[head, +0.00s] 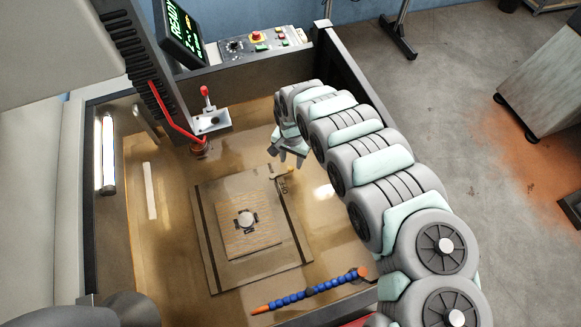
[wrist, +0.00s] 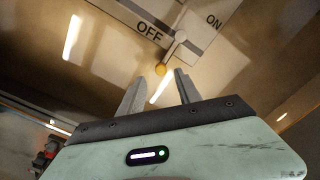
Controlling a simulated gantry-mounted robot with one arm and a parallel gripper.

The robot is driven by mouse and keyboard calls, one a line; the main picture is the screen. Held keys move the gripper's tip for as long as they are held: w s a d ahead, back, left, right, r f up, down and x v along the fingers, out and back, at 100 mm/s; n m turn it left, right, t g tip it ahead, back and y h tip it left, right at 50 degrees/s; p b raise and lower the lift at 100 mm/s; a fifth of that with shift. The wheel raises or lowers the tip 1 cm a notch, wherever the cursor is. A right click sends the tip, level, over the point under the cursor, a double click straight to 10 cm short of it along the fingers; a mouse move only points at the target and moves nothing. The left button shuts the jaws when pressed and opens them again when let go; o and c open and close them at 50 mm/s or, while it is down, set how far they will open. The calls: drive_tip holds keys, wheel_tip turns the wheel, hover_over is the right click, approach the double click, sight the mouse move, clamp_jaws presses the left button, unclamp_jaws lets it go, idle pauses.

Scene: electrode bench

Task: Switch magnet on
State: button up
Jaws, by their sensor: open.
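The magnet base (head: 216,274) is a flat rectangular plate on the floor of the tank. Its switch lever (head: 281,172) sticks out at the upper right edge. In the wrist view the lever (wrist: 171,53) has a yellow-orange tip and slants down-left from its pivot, toward the OFF side. The OFF label (wrist: 148,31) is left of the pivot and the ON label (wrist: 214,20) is right of it. My gripper (head: 287,154) is open and empty, close to the lever. In the wrist view its fingers (wrist: 160,84) stand below the lever tip, one on each side; I cannot tell whether they touch it.
A workpiece block (head: 262,237) with a round part sits on the plate. A blue segmented hose (head: 305,292) with orange ends lies at the front. Tank walls (head: 345,75) enclose the area.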

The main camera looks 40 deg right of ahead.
sight(291, 170)
drive_tip(key=f, duration=0.5)
drive_tip(key=shift+w+a, duration=0.1)
drive_tip(key=shift+w, duration=0.1)
drive_tip(key=shift+s+f, duration=0.15)
drive_tip(key=shift+f, duration=0.55)
drive_tip(key=shift+c, duration=0.5)
clamp_jaws()
